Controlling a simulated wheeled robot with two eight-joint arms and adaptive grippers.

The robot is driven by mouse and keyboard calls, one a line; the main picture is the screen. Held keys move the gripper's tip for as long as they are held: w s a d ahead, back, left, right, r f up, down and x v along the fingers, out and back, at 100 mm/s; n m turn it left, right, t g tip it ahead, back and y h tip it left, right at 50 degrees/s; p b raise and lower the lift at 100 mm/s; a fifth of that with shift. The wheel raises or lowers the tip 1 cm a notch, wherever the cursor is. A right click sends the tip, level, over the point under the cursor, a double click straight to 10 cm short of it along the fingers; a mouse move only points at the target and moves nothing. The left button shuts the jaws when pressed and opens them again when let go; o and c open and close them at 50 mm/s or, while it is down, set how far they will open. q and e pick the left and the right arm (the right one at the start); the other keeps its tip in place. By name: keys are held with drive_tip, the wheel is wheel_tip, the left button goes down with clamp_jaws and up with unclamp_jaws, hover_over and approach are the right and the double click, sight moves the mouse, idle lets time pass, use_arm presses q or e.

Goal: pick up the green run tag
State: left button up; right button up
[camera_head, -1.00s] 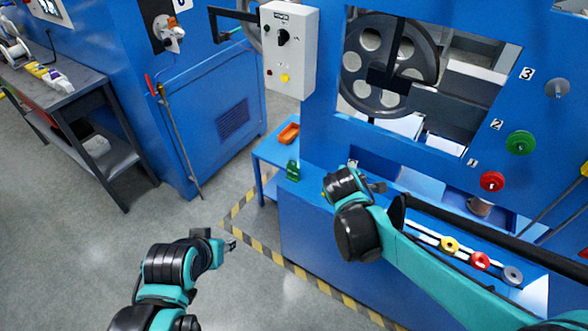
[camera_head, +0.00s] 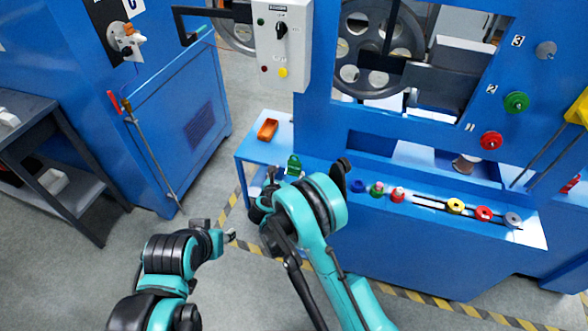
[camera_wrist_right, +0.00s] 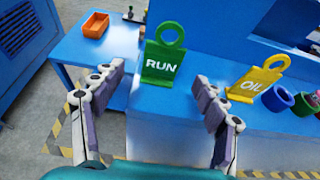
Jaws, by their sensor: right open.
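The green run tag (camera_wrist_right: 162,62) stands upright on the blue bench ledge in the right wrist view, its ring at the top and the word RUN facing me. It also shows in the head view (camera_head: 294,165), just beyond my right gripper. My right gripper (camera_wrist_right: 163,88) is open, with its fingers on either side of the tag's lower part in the picture; they appear short of it and not touching. In the head view my right gripper (camera_head: 268,196) is partly hidden by its own arm. My left gripper (camera_head: 230,236) is low over the floor, too small to judge.
A yellow OIL tag (camera_wrist_right: 254,84) stands right of the run tag. An orange tray (camera_wrist_right: 96,25) sits on the blue side table. Several coloured rollers line the ledge, including a red one (camera_head: 398,194). A grey control box (camera_head: 282,45) hangs above.

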sight(294, 166)
drive_tip(key=b+x, duration=0.2)
drive_tip(key=x, duration=0.4)
drive_tip(key=shift+w+d+b, duration=0.25)
drive_tip(key=shift+w+b, duration=0.05)
drive_tip(key=shift+b, duration=0.05)
drive_tip(key=shift+s+r, duration=0.1)
drive_tip(key=shift+c, duration=0.9)
drive_tip(key=c, duration=1.1)
